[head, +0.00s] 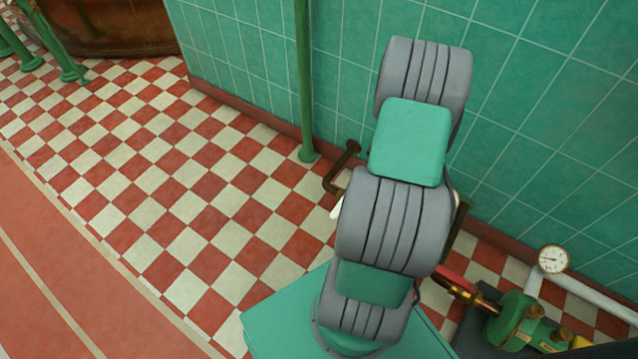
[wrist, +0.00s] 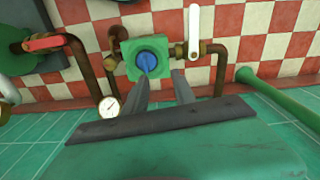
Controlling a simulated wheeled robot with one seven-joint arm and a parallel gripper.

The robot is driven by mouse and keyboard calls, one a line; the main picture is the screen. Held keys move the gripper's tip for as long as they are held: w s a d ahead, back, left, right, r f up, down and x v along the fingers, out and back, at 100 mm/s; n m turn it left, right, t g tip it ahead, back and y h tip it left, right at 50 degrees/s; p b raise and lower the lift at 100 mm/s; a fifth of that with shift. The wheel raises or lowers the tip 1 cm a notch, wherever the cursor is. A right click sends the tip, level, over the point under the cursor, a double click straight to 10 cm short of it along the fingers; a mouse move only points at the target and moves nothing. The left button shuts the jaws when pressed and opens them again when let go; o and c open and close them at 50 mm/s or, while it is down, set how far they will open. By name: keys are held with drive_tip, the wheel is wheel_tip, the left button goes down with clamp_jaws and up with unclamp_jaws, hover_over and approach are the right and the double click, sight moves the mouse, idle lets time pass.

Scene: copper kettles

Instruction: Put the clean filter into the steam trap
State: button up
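The green body that appears to be the steam trap (wrist: 160,46) is ahead of my gripper in the wrist view, set between brown pipes. A round blue piece (wrist: 147,62) sits in its face; I cannot tell whether it is a cap or a filter. My gripper (wrist: 161,75) points at the trap with its two grey fingers apart and nothing seen between them. The left fingertip is close to the blue piece in the picture; contact cannot be told. No separate clean filter can be made out. In the head view my arm hides the trap and gripper.
A white-handled valve (wrist: 194,30) is right of the trap and a red-handled valve (wrist: 44,43) left. A gauge (head: 553,259) and green fittings (head: 515,322) stand at lower right. A green post (head: 305,80) stands by the tiled wall. The checkered floor (head: 170,190) at left is clear.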

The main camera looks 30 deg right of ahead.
drive_tip(key=w+a+r+n, duration=0.3)
drive_tip(key=a+r, duration=0.3)
drive_tip(key=a, duration=0.1)
drive_tip(key=w+a+r+n, duration=0.2)
drive_tip(key=w+a+r, duration=0.1)
drive_tip(key=a+r, duration=0.45)
drive_tip(key=s+a+r+n+t, duration=0.1)
drive_tip(key=s+a+r+n, duration=0.2)
drive_tip(key=a, duration=0.6)
drive_tip(key=s+a+r+n, duration=0.4)
drive_tip(key=s+a, duration=0.1)
drive_tip(key=a, duration=0.5)
drive_tip(key=shift+t, duration=0.4)
drive_tip(key=shift+o, duration=0.5)
drive_tip(key=shift+s, duration=0.1)
